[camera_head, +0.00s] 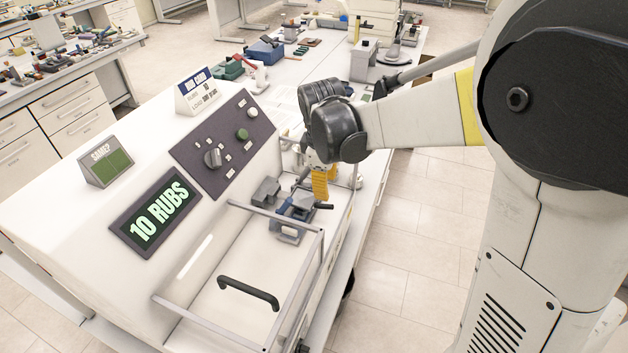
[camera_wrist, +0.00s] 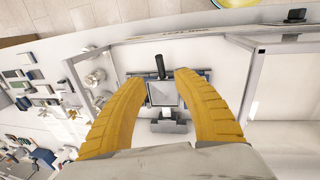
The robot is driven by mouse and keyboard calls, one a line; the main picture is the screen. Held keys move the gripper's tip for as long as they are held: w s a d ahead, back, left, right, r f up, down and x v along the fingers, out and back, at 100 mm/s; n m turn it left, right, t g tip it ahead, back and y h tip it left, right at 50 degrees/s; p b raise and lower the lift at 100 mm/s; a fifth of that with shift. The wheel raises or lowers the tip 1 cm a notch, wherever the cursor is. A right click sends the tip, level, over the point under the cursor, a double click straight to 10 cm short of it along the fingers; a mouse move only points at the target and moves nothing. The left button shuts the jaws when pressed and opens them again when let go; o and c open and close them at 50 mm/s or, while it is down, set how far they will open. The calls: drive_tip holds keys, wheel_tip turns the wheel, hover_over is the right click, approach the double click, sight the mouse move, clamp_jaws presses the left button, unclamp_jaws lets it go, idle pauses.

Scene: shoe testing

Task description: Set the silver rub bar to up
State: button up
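A small blue and grey rubbing fixture (camera_head: 292,212) sits inside the machine's open-fronted bay. In the wrist view a silver block (camera_wrist: 165,95) with a black handle (camera_wrist: 160,66) lies at its middle; I take this for the silver rub bar, but cannot tell its setting. The black handle also shows in the head view (camera_head: 323,206). My gripper (camera_head: 320,190) points down over the fixture. In the wrist view its yellow fingers (camera_wrist: 160,80) are spread on either side of the silver block, with nothing clearly gripped. Whether they touch it is unclear.
The white machine has a "10 RUBS" display (camera_head: 157,212), a dark knob panel (camera_head: 222,143) and a "SAME?" sign (camera_head: 106,165). A clear guard with a metal frame (camera_head: 322,245) and black handle (camera_head: 248,292) borders the bay. The bench beyond is cluttered.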

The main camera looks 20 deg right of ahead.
sight(327, 205)
drive_tip(key=f, duration=0.3)
drive_tip(key=w+f, duration=0.1)
drive_tip(key=f, duration=0.2)
drive_tip(key=d+f+b, duration=0.1)
drive_tip(key=f, duration=0.2)
drive_tip(key=shift+w+f, duration=0.2)
drive_tip(key=shift+f, duration=0.1)
drive_tip(key=shift+c, duration=0.4)
clamp_jaws()
